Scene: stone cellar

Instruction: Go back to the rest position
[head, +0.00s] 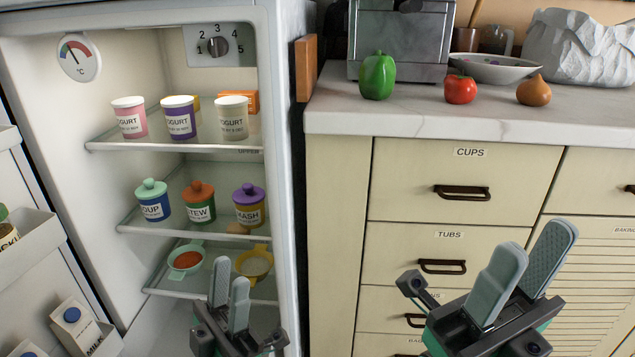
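My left gripper (230,276) is in front of the open fridge's lower part, at the bottom of the head view. Its two grey fingers point up with a narrow gap between them and nothing held. My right gripper (530,262) is in front of the drawers at the lower right. Its fingers point up and to the right, apart, with nothing between them. Both grippers stand clear of the counter top.
The fridge (275,120) is open, with yogurt cups (180,118), lidded tubs (199,203) and small bowls (185,262) on its shelves. A milk carton (76,325) stands in the door. The counter (450,120) carries a green pepper (378,76), tomato (460,89) and onion (534,91). The drawers (465,180) are shut.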

